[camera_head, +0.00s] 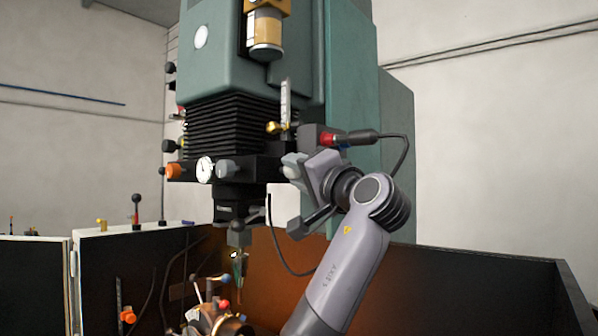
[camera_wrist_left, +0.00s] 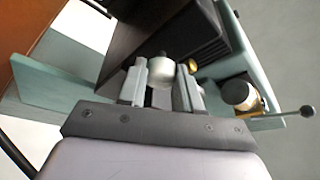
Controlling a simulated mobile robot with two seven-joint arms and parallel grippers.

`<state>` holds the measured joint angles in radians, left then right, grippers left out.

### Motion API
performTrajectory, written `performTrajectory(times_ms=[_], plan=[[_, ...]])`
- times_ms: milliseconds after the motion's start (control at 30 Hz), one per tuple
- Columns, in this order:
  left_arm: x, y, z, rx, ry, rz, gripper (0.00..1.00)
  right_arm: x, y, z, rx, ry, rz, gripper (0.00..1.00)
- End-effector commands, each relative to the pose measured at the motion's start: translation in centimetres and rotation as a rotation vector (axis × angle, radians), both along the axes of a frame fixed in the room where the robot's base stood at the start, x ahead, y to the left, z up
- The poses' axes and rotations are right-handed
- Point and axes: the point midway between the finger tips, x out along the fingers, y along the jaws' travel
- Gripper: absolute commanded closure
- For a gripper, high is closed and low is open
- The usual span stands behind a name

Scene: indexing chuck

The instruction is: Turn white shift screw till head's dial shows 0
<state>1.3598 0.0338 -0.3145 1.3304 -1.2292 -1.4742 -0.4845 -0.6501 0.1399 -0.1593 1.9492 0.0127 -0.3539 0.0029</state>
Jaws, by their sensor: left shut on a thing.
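The white shift screw (camera_wrist_left: 161,72) sits between the two fingers of my left gripper (camera_wrist_left: 162,84) in the left wrist view, and the fingers are shut on it from both sides. In the head view, my left gripper (camera_head: 293,170) is at the right side of the machine head's black lower block, and its fingers mostly hide the screw. The head's dial (camera_head: 205,170), a small white round face, is on the front of that block. Its pointer and numbers are too small to read. My right gripper is in neither view.
An orange knob (camera_head: 174,171) and a grey knob (camera_head: 227,168) flank the dial. A red connector (camera_head: 328,138) with a looping black cable is just above my gripper. The spindle tool (camera_head: 239,263) hangs below the head. Dark enclosure walls (camera_head: 470,285) stand around the machine.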

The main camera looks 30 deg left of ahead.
Motion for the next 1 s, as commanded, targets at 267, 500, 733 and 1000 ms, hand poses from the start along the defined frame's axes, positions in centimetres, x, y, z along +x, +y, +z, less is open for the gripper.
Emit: performTrajectory(times_ms=[267, 500, 733, 1000], plan=[[-0.1, 0.0, 0.4, 0.019, 0.225, 0.0, 0.97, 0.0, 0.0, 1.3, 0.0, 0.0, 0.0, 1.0], [-0.1, 0.0, 0.4, 0.031, 0.353, 0.0, 0.97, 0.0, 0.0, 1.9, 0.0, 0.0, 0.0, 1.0], [-0.1, 0.0, 0.3, 0.036, 0.413, 0.001, 0.97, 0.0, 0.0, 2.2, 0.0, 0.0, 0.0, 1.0], [-0.1, 0.0, 0.3, 0.037, 0.427, 0.002, 0.97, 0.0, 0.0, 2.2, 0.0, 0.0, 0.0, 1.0]])
